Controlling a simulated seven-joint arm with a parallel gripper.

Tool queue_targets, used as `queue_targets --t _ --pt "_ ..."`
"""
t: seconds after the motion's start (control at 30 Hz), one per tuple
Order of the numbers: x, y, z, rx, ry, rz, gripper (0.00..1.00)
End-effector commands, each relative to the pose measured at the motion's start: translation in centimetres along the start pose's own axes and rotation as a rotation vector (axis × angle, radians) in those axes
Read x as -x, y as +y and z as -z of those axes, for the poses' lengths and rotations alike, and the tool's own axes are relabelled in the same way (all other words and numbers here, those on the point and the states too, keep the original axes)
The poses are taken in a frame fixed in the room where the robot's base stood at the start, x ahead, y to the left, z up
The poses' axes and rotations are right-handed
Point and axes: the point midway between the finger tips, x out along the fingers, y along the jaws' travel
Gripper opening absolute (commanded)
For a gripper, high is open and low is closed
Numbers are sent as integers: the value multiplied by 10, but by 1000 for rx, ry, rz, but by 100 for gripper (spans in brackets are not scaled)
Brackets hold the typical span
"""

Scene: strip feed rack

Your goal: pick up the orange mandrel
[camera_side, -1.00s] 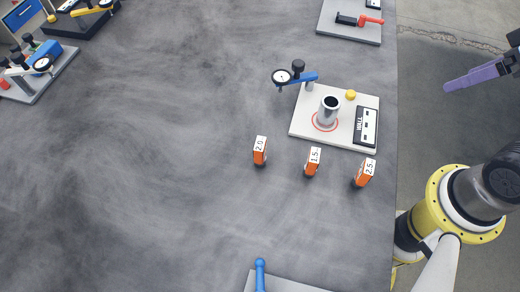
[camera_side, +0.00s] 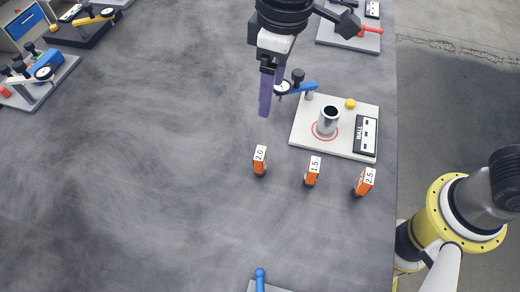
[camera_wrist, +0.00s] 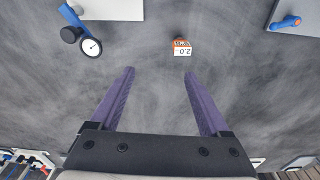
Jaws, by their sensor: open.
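Three small orange pieces with white number labels stand apart on the dark table in the side view: one marked 2.0 (camera_side: 260,160), one marked 1.5 (camera_side: 312,171) and one marked 2.5 (camera_side: 364,181). My gripper (camera_side: 271,94) has purple fingers and is open and empty. It hangs above the table, farther back than the 2.0 piece. In the wrist view my gripper (camera_wrist: 160,73) shows its fingers spread wide. The 2.0 piece (camera_wrist: 182,48) lies ahead of the fingertips, nearer the right one, and is not between them.
A white plate (camera_side: 339,146) carries a metal cylinder (camera_side: 328,121), a yellow knob (camera_side: 350,104), a "WALL" block and a blue-armed dial gauge (camera_side: 303,87) close to my fingers. A blue-handled fixture (camera_side: 260,279) is at the front. The table left of the pieces is clear.

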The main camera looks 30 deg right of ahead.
Motion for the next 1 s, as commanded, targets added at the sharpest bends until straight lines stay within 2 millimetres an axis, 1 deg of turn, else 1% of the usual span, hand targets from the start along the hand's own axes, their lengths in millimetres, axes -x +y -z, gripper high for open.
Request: queue_targets --t 0.03,0.1,0.2,0.27,0.37,0.6,0.7,0.9,1.0 --pt "-15 -16 4 37 -29 2 80" --pt "-29 -32 3 73 -62 3 80" --pt "-36 -43 1 97 -75 3 80" --pt "-40 -45 0 101 -75 4 80" --pt "-55 -44 -1 100 -76 4 80" --pt "-100 -44 -4 98 -76 4 80" --pt "-111 -44 -5 98 -73 4 80" --pt "-124 -44 -6 97 -72 4 80" --pt "-136 -45 -6 97 -75 4 80"
